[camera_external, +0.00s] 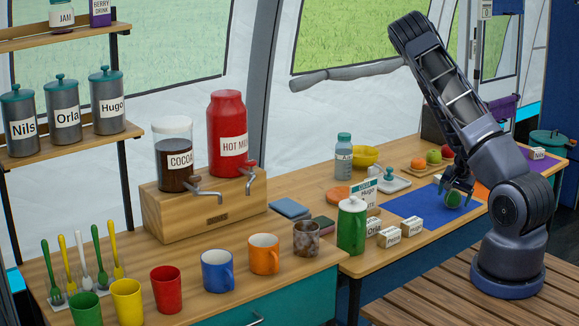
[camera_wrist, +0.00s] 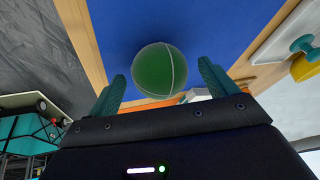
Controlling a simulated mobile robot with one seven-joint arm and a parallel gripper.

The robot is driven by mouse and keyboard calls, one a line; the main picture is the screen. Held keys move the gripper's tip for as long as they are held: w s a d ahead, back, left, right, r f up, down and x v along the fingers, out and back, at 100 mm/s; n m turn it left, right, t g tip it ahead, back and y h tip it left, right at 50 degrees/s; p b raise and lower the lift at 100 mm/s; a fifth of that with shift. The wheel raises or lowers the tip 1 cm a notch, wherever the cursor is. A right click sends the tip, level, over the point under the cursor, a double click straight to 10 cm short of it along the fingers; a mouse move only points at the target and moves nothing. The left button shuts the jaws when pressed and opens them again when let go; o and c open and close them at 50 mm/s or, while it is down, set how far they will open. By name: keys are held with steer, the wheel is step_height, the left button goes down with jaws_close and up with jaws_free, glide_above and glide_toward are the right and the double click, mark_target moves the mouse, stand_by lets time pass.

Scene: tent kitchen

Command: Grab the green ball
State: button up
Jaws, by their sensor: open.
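The green ball (camera_external: 454,199) rests on the blue mat (camera_external: 408,207) on the table in the external view. It is dark green with a pale seam line. In the wrist view the ball (camera_wrist: 158,70) lies just beyond and between the fingertips, over the blue mat (camera_wrist: 215,25). My gripper (camera_external: 457,186) is open and points down at the ball from above. In the wrist view my gripper (camera_wrist: 161,78) shows its two teal fingers spread on either side of the ball, with a gap visible on each side.
A green canister (camera_external: 352,226) and several small white labelled blocks (camera_external: 389,236) stand near the mat's left end. Behind are a yellow bowl (camera_external: 365,156), a white tray (camera_external: 391,183) and a board of fruit (camera_external: 418,163). Orange sheets lie beside the mat. The mat's middle is bare.

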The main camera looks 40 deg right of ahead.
mark_target(454, 191)
steer(key=shift+w+d+f, duration=0.1)
steer(key=shift+w+f, duration=0.05)
steer(key=shift+f, duration=0.25)
steer(key=shift+c, duration=0.5)
steer(key=c, duration=1)
steer(key=shift+o, duration=0.2)
steer(key=shift+r, duration=0.1)
step_height(454, 191, up, 20)
